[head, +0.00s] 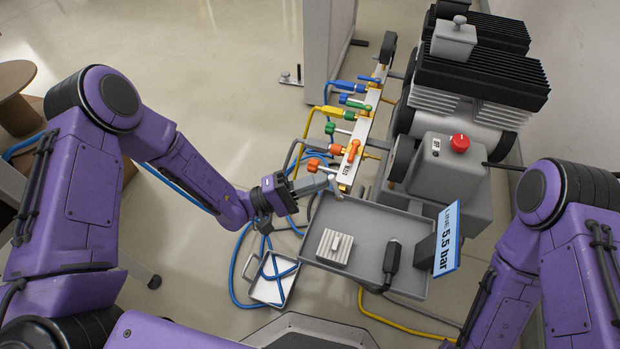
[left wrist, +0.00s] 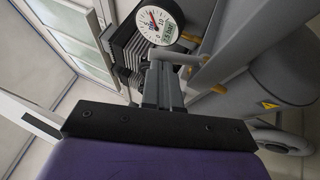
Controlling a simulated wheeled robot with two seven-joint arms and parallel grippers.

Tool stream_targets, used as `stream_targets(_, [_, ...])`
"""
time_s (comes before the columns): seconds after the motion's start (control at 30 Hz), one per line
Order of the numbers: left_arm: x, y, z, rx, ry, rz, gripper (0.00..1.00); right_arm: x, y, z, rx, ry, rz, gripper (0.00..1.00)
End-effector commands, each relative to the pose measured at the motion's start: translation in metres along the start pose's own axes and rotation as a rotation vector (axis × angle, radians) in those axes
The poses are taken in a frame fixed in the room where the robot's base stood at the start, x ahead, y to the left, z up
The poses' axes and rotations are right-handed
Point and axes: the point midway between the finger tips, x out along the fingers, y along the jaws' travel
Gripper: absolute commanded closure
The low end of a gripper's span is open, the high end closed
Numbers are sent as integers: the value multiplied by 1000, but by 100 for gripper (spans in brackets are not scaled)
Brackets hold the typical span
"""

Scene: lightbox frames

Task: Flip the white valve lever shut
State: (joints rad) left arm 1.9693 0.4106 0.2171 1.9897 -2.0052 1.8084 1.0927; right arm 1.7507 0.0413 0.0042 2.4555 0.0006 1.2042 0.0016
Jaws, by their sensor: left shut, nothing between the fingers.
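A pale valve manifold bar (head: 365,118) runs away from me in the middle of the head view. Coloured valve levers and hose fittings line it: blue, green, yellow and orange. I cannot clearly pick out a white lever. My left gripper (head: 328,184) is shut and empty at the near end of the manifold, just below an orange fitting (head: 315,163), and partly covers that end. I cannot tell whether it touches anything. In the left wrist view the shut fingers (left wrist: 163,85) point toward a round white gauge (left wrist: 158,24). My right gripper is out of view.
A grey tray (head: 365,222) holds a ribbed block (head: 335,247), a black-handled item (head: 391,258) and a blue "LINE 5.5 bar" sign (head: 447,240). The compressor (head: 450,175) with its red button stands right. Blue hoses and a small tray (head: 264,292) lie lower left.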

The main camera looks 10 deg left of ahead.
Motion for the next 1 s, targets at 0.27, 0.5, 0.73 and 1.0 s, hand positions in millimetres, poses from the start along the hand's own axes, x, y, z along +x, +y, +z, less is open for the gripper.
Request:
stream_targets(0.27, [12, 15, 8, 100, -1, -176, 100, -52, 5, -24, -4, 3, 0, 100])
stream_targets(0.5, [17, 13, 10, 153, -1, -266, 100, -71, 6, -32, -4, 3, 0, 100])
stream_targets(0.73, [18, 11, 11, 174, 0, -302, 100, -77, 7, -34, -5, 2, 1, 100])
stream_targets(1.0, [18, 10, 10, 176, 0, -306, 100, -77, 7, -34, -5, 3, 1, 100])
